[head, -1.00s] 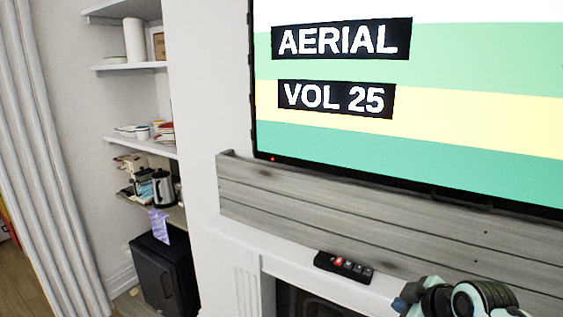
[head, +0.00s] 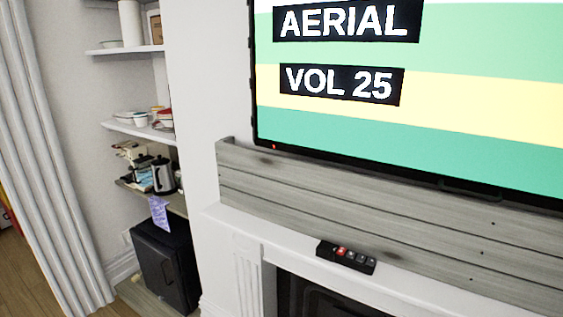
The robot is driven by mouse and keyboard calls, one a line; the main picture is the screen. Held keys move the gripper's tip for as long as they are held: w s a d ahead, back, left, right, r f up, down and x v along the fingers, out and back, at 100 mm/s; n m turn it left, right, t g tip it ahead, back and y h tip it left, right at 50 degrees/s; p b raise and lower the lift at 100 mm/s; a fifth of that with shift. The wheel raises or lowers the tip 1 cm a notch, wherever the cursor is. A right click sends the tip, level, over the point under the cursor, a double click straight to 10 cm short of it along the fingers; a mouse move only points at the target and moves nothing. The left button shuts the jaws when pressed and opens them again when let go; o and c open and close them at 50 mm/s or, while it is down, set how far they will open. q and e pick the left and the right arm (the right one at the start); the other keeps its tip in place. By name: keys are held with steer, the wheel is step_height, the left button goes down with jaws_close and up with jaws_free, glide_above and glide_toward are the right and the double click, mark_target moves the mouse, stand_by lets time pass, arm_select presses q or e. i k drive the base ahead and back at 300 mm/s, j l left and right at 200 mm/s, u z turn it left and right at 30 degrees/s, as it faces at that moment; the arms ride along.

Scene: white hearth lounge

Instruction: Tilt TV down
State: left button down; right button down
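The TV (head: 430,118) is mounted on the wall at the upper right in the head view. A small black remote-like device (head: 346,257) with a red button and grey buttons lies on the white mantel below. Neither of my grippers is in view.
A grey wooden plank panel (head: 380,210) runs below the TV. The white mantel (head: 270,232) and fireplace (head: 315,298) are under it. At left are shelves (head: 140,130) with dishes and a kettle (head: 163,176), a black cabinet (head: 165,265) and a curtain (head: 45,160).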

mark_target(462, 97)
steer(key=z, duration=1.3)
